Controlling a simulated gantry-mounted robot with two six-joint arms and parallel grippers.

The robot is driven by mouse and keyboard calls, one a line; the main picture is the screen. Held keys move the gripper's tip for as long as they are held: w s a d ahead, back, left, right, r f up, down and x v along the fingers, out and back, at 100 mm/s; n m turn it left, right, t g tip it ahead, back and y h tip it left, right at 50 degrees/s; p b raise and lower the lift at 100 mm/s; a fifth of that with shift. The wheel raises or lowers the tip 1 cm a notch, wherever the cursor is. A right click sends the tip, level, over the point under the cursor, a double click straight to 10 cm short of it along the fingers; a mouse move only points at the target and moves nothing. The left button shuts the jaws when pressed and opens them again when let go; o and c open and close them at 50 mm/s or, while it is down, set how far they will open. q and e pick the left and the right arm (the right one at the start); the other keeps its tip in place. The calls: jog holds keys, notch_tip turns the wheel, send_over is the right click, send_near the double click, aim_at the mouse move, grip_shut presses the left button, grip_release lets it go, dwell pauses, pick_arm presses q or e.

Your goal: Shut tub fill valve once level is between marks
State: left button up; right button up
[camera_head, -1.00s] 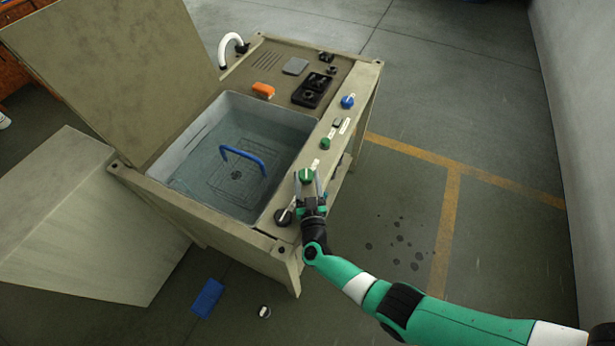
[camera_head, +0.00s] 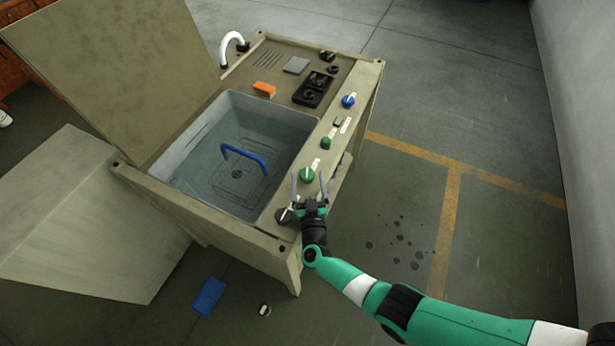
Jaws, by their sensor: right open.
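The tub (camera_head: 190,152) is a pale basin set in the top of a beige machine, with clear liquid in it. A blue handle (camera_head: 245,155) stands up from a tray under or at the liquid. Level marks are too small to make out. The control strip carries a green knob with a white pointer (camera_head: 307,175), a dark knob with a white pointer (camera_head: 283,216), a smaller green knob (camera_head: 326,143) and a blue knob (camera_head: 348,101). Labels are unreadable, so I cannot tell which is the fill valve. My right gripper (camera_head: 309,188) is open and empty, just short of the green pointer knob.
A raised lid (camera_head: 110,70) stands behind the tub. A white curved spout (camera_head: 228,46), an orange block (camera_head: 264,89) and a black panel (camera_head: 313,90) are on the top. A blue item (camera_head: 208,297) lies on the floor. Floor to the right is clear, with wet spots.

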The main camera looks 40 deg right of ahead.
jog(key=p+v, duration=0.3)
jog(key=v, duration=0.8)
